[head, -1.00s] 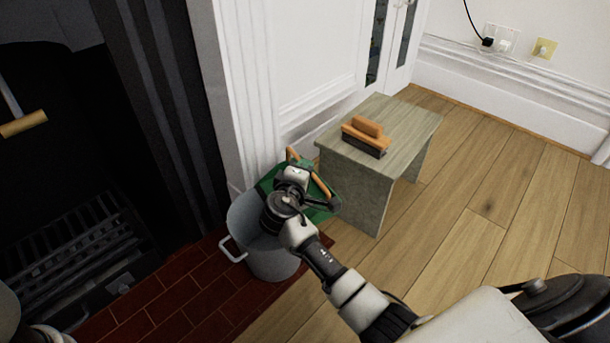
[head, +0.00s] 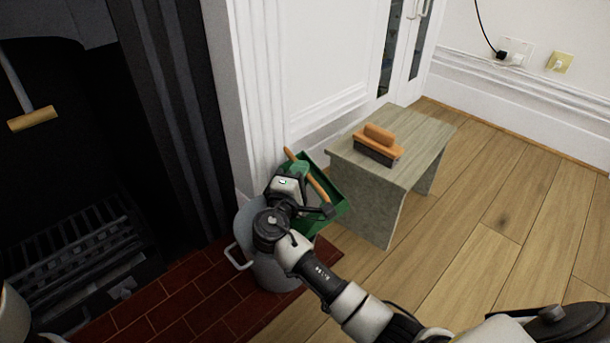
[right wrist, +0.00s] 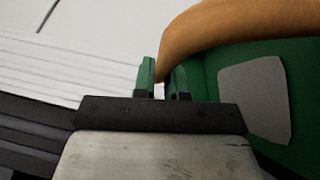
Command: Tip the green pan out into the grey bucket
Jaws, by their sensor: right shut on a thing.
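The green pan (head: 335,206) hangs above and right of the grey bucket (head: 277,278), tilted, with a wooden handle (head: 310,178) along it. My right gripper (head: 292,177) is shut on the pan. In the right wrist view the pan's green wall (right wrist: 215,85) and wooden handle (right wrist: 215,30) are close by the fingertips (right wrist: 162,80). A grey flat patch (right wrist: 255,100) shows on the pan's inside; I cannot tell what it is. My arm and the pan hide most of the bucket's mouth and its contents. My left gripper is out of view.
A grey-green bench (head: 432,150) with an orange-backed brush (head: 378,146) stands just right of the pan. The bucket is on red hearth bricks (head: 190,305), beside the dark fireplace grate (head: 85,250). Wooden floor (head: 500,215) lies clear to the right.

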